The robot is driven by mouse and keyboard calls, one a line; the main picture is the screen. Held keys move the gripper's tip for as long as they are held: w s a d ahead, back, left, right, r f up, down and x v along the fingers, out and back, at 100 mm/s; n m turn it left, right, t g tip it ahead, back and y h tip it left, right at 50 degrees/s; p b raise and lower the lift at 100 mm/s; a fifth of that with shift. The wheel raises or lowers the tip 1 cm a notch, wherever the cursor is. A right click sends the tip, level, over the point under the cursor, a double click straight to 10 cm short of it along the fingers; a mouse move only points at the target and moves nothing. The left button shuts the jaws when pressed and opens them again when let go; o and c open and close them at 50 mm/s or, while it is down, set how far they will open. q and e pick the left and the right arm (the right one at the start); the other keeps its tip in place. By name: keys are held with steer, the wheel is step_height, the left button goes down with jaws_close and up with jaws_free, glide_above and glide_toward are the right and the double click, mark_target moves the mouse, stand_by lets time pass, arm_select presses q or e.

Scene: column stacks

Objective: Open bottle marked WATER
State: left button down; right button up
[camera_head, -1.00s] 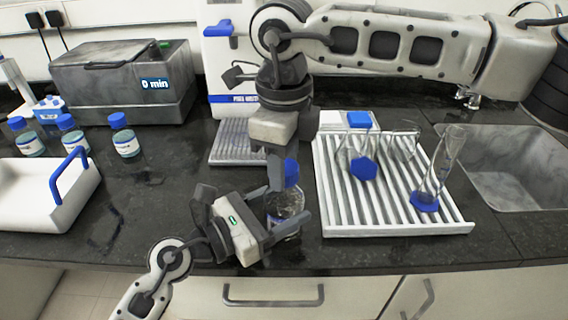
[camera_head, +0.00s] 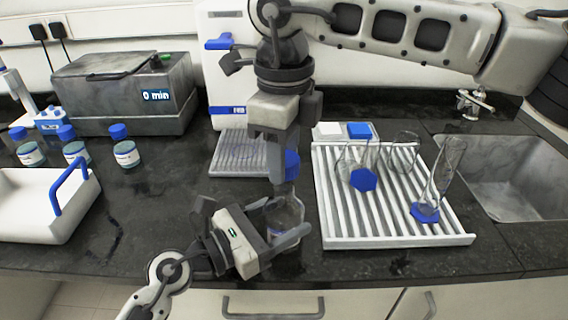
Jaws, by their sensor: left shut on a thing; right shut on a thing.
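A clear bottle (camera_head: 288,211) stands at the counter's front middle, partly hidden by my grippers. No WATER marking can be read on it. My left gripper (camera_head: 284,220) comes from the lower left and is shut around the bottle's body. My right gripper (camera_head: 286,167) points down from above and is shut on the blue cap (camera_head: 292,164). The cap is above the bottle's neck, which now shows below it. I cannot clearly tell whether a gap separates them.
A white slatted rack (camera_head: 330,215) with glass flasks and a cylinder (camera_head: 441,180) stands close on the right, before a sink (camera_head: 510,175). A white tray (camera_head: 40,222) with a blue handle is on the left. Several blue-capped bottles (camera_head: 126,153) stand behind it, near a grey water bath (camera_head: 120,95).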

arm_select(q)
steer(key=shift+c, duration=1.4)
jaws_free()
